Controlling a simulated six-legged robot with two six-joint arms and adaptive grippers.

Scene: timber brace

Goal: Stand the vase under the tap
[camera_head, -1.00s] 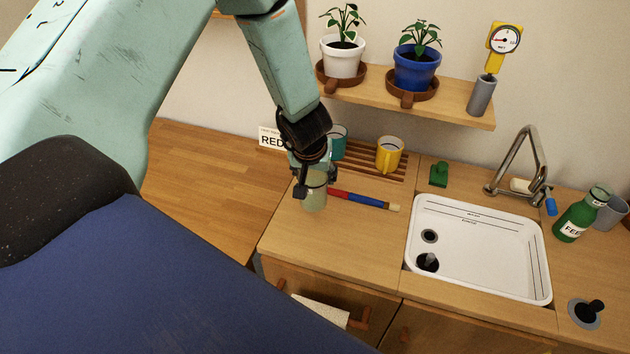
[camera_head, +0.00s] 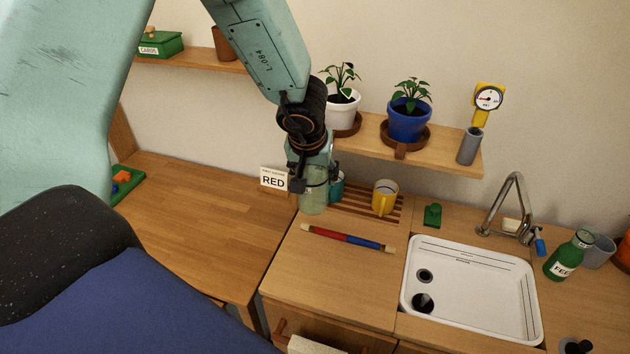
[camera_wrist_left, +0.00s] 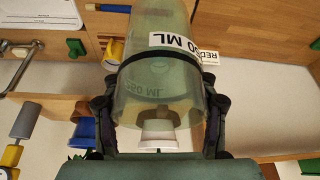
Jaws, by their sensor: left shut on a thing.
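The vase (camera_head: 313,201) is a clear greenish glass cylinder, held upright by my left gripper (camera_head: 311,178). It appears raised above the counter, left of the yellow mug. In the left wrist view the vase (camera_wrist_left: 160,85) sits between the two fingers, with a "50 ML" label in sight and a dark band across it. The tap (camera_head: 514,205) is a bent metal spout behind the white sink (camera_head: 478,318) on the right, well away from the vase. My right gripper is not in view.
A red and blue rod (camera_head: 347,239) lies on the counter below the vase. A yellow mug (camera_head: 385,198) stands on a slatted rack. A shelf (camera_head: 360,147) with two potted plants hangs behind. A green bottle (camera_head: 569,256) stands right of the sink. The left countertop is largely clear.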

